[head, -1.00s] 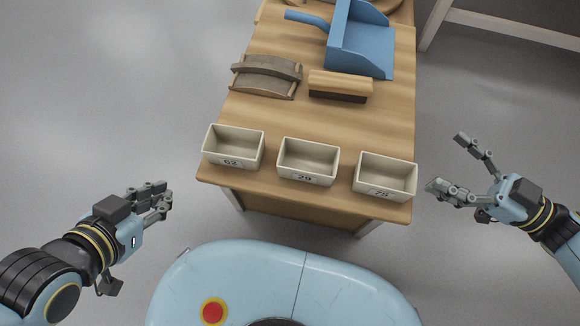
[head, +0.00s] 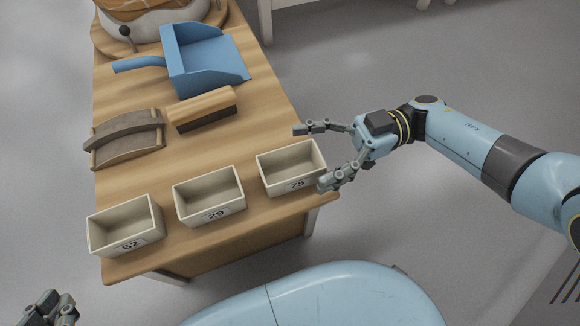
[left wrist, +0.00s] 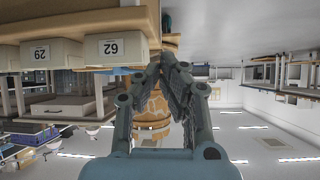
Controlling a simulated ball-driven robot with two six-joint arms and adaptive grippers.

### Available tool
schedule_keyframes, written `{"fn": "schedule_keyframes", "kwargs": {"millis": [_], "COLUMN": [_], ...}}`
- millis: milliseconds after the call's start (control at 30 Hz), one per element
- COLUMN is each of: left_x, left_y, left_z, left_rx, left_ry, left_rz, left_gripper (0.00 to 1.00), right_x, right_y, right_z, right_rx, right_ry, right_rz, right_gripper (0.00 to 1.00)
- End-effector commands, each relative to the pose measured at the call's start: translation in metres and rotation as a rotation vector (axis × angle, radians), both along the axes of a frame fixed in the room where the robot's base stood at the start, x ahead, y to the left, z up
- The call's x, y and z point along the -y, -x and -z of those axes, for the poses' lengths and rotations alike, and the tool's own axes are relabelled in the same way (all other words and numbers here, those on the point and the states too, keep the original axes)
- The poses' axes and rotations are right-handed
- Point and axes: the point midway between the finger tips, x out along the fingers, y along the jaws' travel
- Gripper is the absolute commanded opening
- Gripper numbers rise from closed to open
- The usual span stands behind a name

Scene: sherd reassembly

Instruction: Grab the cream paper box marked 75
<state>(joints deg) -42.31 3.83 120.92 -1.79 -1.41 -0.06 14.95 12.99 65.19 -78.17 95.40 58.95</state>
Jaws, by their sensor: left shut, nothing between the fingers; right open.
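The cream paper box marked 75 (head: 291,168) stands near the table's front right corner in the head view, open at the top and empty. My right gripper (head: 312,158) is open, with one finger past the box's back right corner and the other near its front right corner. I cannot tell whether the fingers touch it. My left gripper (head: 48,310) is shut and empty at the bottom left, partly cut off by the frame. It also shows in the left wrist view (left wrist: 166,62), fingertips together.
Cream boxes marked 29 (head: 209,196) and 62 (head: 125,226) stand to the left in the row. The left wrist view shows box 62 (left wrist: 112,49) too. Behind are a brush (head: 203,109), a curved wooden piece (head: 127,138) and a blue dustpan (head: 200,62) on the table (head: 262,110).

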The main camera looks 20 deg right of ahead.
Motion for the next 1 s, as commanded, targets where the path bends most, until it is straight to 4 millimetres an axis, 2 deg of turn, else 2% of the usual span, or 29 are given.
{"fn": "schedule_keyframes", "kwargs": {"millis": [33,133,300,500,700,1000], "left_x": [0.001,0.003,0.005,0.006,0.006,0.006], "left_y": [0.005,0.002,-0.025,-0.036,-0.036,-0.036], "left_z": [0.005,0.000,-0.027,-0.039,-0.040,-0.040], "left_rx": [0.015,0.102,0.221,0.277,0.278,0.278], "left_ry": [0.002,0.004,0.004,0.003,0.003,0.003], "left_rz": [0.002,0.011,0.023,0.030,0.030,0.030], "left_gripper": [0.00,0.00,0.00,0.00,0.00,0.00], "right_x": [-0.008,-0.024,-0.037,-0.043,-0.043,-0.043], "right_y": [0.001,0.002,0.001,0.000,0.000,0.000], "right_z": [0.003,0.004,0.002,0.001,0.001,0.001], "right_rx": [-0.002,-0.004,-0.002,-0.002,-0.001,-0.002], "right_ry": [-0.002,-0.003,-0.001,-0.001,0.000,0.000], "right_rz": [0.000,0.000,0.000,0.000,0.001,0.000], "right_gripper": [0.85,0.85,0.85,0.85,0.85,0.45]}}
